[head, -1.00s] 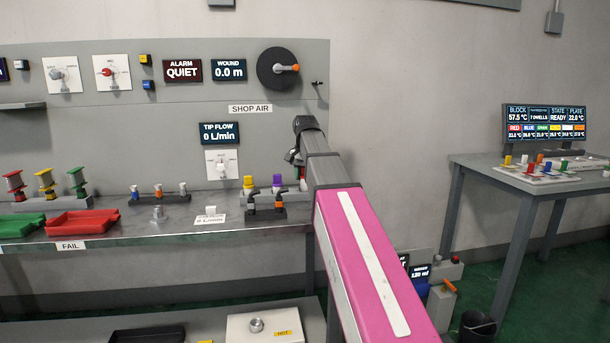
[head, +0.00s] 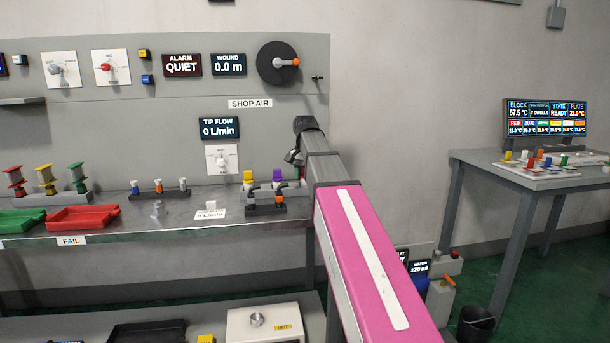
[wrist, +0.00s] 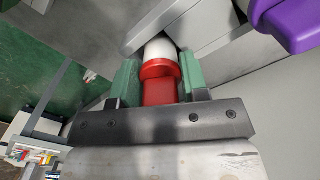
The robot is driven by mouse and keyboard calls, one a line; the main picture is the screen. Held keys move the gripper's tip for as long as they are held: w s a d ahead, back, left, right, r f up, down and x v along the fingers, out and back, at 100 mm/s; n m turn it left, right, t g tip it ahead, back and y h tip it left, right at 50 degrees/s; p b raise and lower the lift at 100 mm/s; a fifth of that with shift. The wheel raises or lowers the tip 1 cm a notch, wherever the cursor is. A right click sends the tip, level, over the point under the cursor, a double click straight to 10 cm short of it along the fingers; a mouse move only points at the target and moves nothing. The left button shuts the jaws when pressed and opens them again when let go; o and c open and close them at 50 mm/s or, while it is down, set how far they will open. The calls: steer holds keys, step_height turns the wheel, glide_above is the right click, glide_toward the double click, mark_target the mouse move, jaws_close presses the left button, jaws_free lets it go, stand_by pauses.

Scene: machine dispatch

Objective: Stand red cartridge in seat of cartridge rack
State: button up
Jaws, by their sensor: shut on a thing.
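The red cartridge (wrist: 160,72) has a white end and sits between the green fingers of my gripper (wrist: 157,80) in the wrist view. The fingers are shut on its sides. In the head view my forearm hides the cartridge and the fingers. A yellow cartridge (head: 248,178) and a purple cartridge (head: 277,174) stand upright at the bench's right end, apparently in the cartridge rack. The rack body is mostly hidden there. The purple cartridge (wrist: 292,22) also shows in the wrist view, at upper right. Grey surfaces lie just beyond the red cartridge; I cannot tell whether it touches them.
A dark stand with two hooked tools (head: 265,201) sits in front of the yellow and purple cartridges. Further left are a white card (head: 210,212), a small rack (head: 160,192) and a red tray (head: 84,219). The back panel rises close behind. A side table (head: 530,179) stands at right.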

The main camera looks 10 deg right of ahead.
steer(key=shift+f, duration=0.15)
steer(key=o, duration=1.5)
steer(key=shift+r, duration=3)
steer(key=shift+d, duration=0.1)
